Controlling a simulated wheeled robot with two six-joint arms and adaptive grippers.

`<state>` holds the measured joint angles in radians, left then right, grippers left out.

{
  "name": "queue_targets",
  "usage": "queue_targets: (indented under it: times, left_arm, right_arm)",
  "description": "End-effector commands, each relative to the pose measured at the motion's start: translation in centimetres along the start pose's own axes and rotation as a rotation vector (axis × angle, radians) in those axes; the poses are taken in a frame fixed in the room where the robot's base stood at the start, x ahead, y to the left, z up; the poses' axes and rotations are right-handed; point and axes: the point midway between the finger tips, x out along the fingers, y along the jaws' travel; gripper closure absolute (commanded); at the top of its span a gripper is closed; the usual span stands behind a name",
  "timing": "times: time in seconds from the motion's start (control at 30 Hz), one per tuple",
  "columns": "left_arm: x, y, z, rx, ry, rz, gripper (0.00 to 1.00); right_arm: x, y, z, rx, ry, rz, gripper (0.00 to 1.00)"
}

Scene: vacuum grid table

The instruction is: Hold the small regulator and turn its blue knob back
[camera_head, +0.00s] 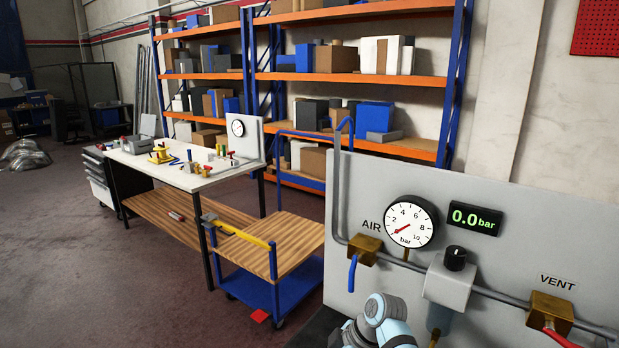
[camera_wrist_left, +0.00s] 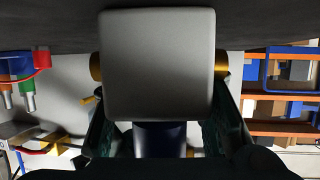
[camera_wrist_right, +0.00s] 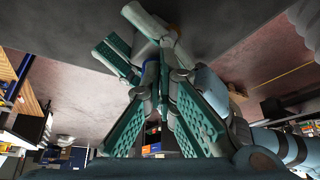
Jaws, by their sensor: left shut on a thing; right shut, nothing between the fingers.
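The small regulator shows in the left wrist view as a grey block (camera_wrist_left: 158,65) with brass fittings on both sides. Its dark blue knob (camera_wrist_left: 160,138) points toward my left palm. My left gripper (camera_wrist_left: 160,105) is shut on the regulator, one finger on each side. In the right wrist view, my right gripper (camera_wrist_right: 162,85) is shut with nothing held. A small blue part, likely the knob (camera_wrist_right: 150,73), shows close to its fingertips; I cannot tell whether they touch it. Fingers of my left gripper show just beyond. Neither gripper shows in the head view.
A grey panel (camera_head: 404,174) stands close at right, with a gauge (camera_head: 408,222), a display reading 0.0 bar (camera_head: 474,218), a black-knobbed unit (camera_head: 450,284) and valves. A wooden-topped cart (camera_head: 290,247) and white workbench (camera_head: 185,178) stand left. Floor (camera_head: 70,270) is free further left.

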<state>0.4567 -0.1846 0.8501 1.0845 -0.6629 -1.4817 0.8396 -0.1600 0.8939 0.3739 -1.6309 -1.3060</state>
Motion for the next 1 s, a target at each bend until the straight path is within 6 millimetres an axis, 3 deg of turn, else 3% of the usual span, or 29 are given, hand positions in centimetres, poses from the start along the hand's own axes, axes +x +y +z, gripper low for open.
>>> queue_targets:
  times: [1.0]
  left_arm:
    - [0.03,0.18,0.16,-0.002,-0.002,0.004,0.97]
  right_arm:
    - [0.21,0.74,-0.27,0.000,0.000,0.001,1.00]
